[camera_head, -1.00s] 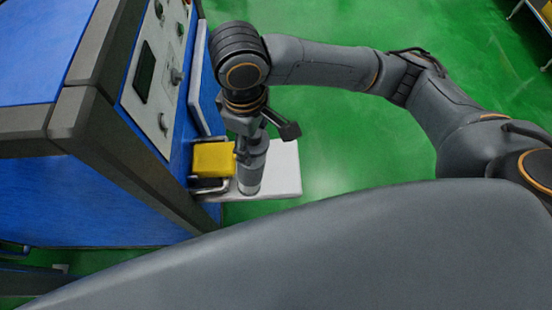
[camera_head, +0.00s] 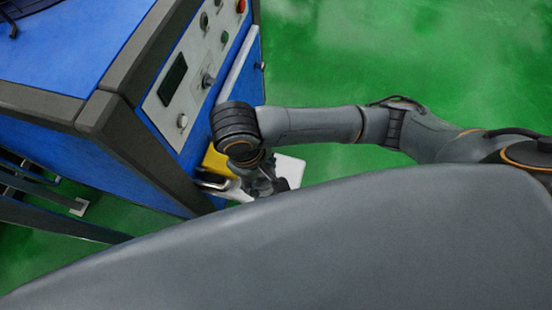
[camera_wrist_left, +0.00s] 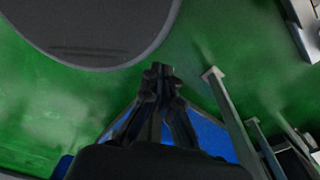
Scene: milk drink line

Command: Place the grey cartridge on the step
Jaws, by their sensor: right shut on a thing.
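My right gripper (camera_head: 262,184) points down over the white step (camera_head: 291,170) at the side of the blue machine. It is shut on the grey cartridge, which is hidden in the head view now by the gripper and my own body. I cannot tell whether the cartridge touches the step. My left gripper (camera_wrist_left: 160,73) shows in the left wrist view with its fingers together and nothing between them; it is away from the step.
A yellow block (camera_head: 214,160) sits beside the step against the machine (camera_head: 165,155), partly behind my right wrist. A control panel (camera_head: 190,85) with knobs is above it. Green floor (camera_head: 400,60) is open to the right. Dark rails (camera_head: 60,215) run at lower left.

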